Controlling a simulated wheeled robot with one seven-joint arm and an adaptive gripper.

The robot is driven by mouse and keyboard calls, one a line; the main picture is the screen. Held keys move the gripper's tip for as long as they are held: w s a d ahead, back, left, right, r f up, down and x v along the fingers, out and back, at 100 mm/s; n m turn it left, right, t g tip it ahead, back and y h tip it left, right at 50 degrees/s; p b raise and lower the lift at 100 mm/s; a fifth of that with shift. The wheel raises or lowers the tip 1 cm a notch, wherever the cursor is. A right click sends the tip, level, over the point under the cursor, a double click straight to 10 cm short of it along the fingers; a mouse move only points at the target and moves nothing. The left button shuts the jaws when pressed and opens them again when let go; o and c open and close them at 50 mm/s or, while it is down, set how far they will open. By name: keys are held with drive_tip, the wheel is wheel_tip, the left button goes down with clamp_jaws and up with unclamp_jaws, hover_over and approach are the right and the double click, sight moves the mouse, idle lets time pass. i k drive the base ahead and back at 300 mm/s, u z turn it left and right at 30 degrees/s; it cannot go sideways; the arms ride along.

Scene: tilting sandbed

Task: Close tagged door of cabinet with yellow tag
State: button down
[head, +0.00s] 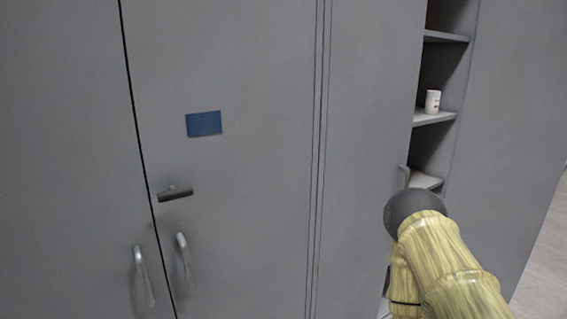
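No yellow tag is visible. A grey cabinet door (370,110) stands at centre right, with an open gap to its right that shows shelves (434,118). A handle (404,175) shows near this door's right edge. My arm reaches in from the lower right, and its dark rounded part is just below that handle in the picture. I cannot tell whether it touches the door. My gripper's fingers do not show.
A closed grey door with a blue tag (204,123) and a dark latch handle (175,193) is at left centre. Two curved handles (144,276) (185,256) stick out below. A white jar (432,101) stands on a shelf. Bare floor (545,270) shows at lower right.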

sight(510, 155)
drive_tip(key=z, duration=1.95)
drive_tip(key=i, duration=6.3)
drive_tip(key=u, duration=2.6)
